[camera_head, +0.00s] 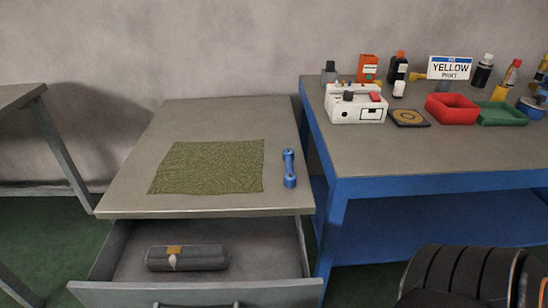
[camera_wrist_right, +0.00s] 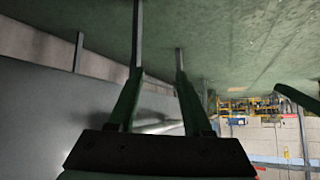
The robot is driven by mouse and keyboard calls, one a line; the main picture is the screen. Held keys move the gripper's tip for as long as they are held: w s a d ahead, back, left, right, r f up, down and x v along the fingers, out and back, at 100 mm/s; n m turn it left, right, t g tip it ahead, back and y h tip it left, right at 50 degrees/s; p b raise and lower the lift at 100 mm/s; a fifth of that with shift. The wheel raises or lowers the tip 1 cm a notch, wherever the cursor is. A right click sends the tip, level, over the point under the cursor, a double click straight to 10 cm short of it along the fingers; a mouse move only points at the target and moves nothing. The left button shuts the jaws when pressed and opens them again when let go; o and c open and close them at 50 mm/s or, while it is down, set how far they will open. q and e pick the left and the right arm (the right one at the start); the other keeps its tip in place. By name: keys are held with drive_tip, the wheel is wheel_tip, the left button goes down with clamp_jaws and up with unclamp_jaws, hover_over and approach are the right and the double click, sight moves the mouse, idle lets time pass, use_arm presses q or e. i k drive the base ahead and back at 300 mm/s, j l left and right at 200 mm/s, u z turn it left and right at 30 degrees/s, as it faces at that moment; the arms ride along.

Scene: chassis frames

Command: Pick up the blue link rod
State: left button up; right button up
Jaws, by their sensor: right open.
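The blue link rod (camera_head: 289,169) lies on the grey drawer table (camera_head: 215,118), near its right edge and to the right of a green cloth. It has a wider round end at each tip and points roughly away from me. My right gripper (camera_wrist_right: 159,73) shows only in the right wrist view, with its two fingers apart and nothing between them. The rod does not show in that view. My left gripper is in neither view.
The green cloth (camera_head: 208,166) lies flat on the table. Below it, an open drawer (camera_head: 125,265) holds a dark grey case (camera_head: 187,258). A blue workbench (camera_head: 440,155) at right carries a red tray (camera_head: 452,108), a green tray (camera_head: 501,114) and bottles. A dark ribbed shape fills the lower right.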

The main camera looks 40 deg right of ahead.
sight(290, 178)
drive_tip(key=k+l+u, duration=0.25)
drive_tip(key=l, duration=0.15)
drive_tip(key=k+l+u, duration=0.25)
drive_tip(key=l, duration=0.15)
drive_tip(key=k+l, duration=0.25)
drive_tip(key=k+l+u, duration=0.1)
drive_tip(key=k+l, duration=0.15)
drive_tip(key=l, duration=0.25)
